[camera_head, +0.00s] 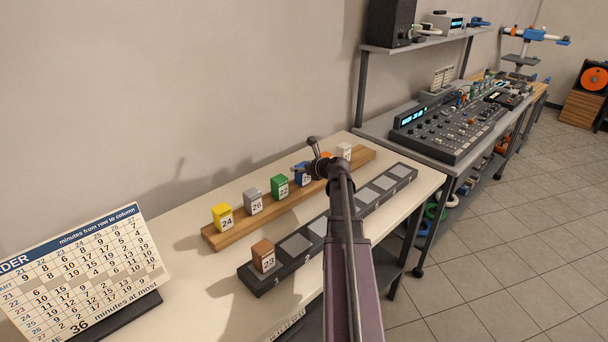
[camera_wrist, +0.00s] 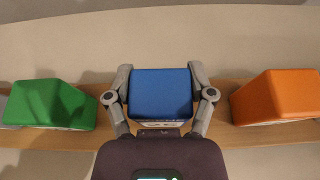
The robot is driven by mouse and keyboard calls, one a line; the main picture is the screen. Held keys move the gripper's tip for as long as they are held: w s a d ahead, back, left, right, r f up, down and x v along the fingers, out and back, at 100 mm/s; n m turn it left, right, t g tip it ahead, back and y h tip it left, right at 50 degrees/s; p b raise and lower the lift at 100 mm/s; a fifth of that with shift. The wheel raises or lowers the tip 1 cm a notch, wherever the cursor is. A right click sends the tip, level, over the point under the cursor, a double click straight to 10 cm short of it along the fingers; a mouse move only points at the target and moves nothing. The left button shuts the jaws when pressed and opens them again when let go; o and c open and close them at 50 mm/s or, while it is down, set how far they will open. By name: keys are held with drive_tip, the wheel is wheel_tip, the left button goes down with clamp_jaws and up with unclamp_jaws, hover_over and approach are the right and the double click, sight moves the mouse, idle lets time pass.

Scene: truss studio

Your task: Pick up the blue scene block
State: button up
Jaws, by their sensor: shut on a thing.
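The blue block (camera_wrist: 160,92) is between the two fingers of my gripper (camera_wrist: 160,100) in the wrist view, with a finger against each side. My gripper is shut on it. In the head view the blue block (camera_head: 301,175) is partly hidden behind my gripper (camera_head: 314,168), over the wooden rail (camera_head: 225,236). I cannot tell whether the block still touches the rail.
The green block (camera_wrist: 50,104) is left of the blue one and the orange block (camera_wrist: 277,97) is right of it. Yellow (camera_head: 222,216), grey (camera_head: 252,200) and white (camera_head: 344,151) blocks also stand on the rail. A brown block (camera_head: 263,256) stands in the dark slotted tray (camera_head: 262,287). A calendar-like board (camera_head: 80,265) stands left.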

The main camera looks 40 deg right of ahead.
drive_tip(key=shift+r, duration=0.15)
wheel_tip(320, 180, up, 4)
drive_tip(key=p, duration=0.4)
drive_tip(key=shift+f, duration=0.25)
drive_tip(key=s+a+r+p, duration=0.1)
drive_tip(key=s+a, duration=0.9)
drive_tip(key=a, duration=0.2)
drive_tip(key=shift+a, duration=0.15)
drive_tip(key=shift+s+r, duration=0.1)
